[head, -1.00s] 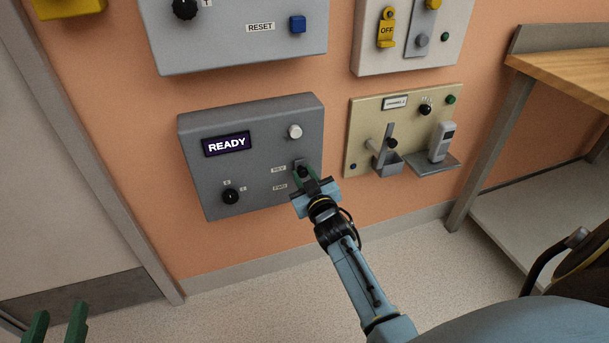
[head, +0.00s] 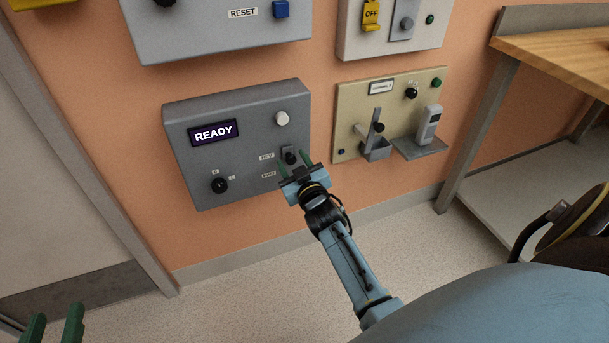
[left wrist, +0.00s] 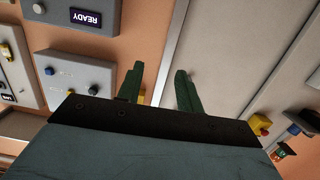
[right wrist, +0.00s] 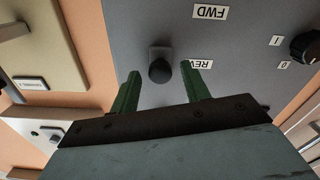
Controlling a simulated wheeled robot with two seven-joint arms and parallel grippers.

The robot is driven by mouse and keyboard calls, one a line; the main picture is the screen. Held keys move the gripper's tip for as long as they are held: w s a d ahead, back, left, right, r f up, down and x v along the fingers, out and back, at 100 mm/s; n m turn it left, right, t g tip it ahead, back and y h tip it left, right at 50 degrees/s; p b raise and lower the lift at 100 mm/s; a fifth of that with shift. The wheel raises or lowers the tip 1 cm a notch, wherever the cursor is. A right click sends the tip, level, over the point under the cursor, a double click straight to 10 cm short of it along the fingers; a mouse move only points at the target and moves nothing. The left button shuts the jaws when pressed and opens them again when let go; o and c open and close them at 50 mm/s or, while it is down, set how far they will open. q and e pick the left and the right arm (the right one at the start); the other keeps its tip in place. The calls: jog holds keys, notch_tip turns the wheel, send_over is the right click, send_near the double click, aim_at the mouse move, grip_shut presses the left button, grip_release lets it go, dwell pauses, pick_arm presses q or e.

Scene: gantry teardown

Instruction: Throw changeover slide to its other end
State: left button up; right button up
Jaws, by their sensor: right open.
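The changeover slide's black knob (head: 291,157) is on the grey READY panel (head: 240,108), level with the REV label (head: 266,156) and above the FWD label (head: 268,175). My right gripper (head: 294,164) is open in front of it, one finger to each side. In the right wrist view the knob (right wrist: 160,70) shows between the two open fingertips (right wrist: 160,71), with no visible contact; I cannot tell how far it reaches between them. My left gripper (head: 54,320) is open and empty at the lower left, far from the panel; its fingers (left wrist: 157,73) show in the left wrist view.
The panel also carries a white button (head: 282,118) and a black rotary knob (head: 220,185). A beige panel (head: 346,120) with a lever and holder is to the right. A RESET panel (head: 200,40) is above. A wooden bench (head: 560,62) stands far right.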

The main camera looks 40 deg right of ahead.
pick_arm(q)
jog(key=s+a+f+g+y+p, duration=0.3)
jog(key=s+a+f+g, duration=0.3)
jog(key=s+f+g, duration=0.5)
jog(key=shift+s+a+f+n+g+y+p, duration=0.15)
jog(key=shift+s+f+n+g+y+p, duration=0.2)
jog(key=shift+s+f+p, duration=0.3)
pick_arm(e)
jog(key=v, duration=1.2)
jog(key=shift+s, duration=0.4)
pick_arm(q)
jog(key=shift+s, duration=0.15)
pick_arm(e)
jog(key=shift+s, duration=0.1)
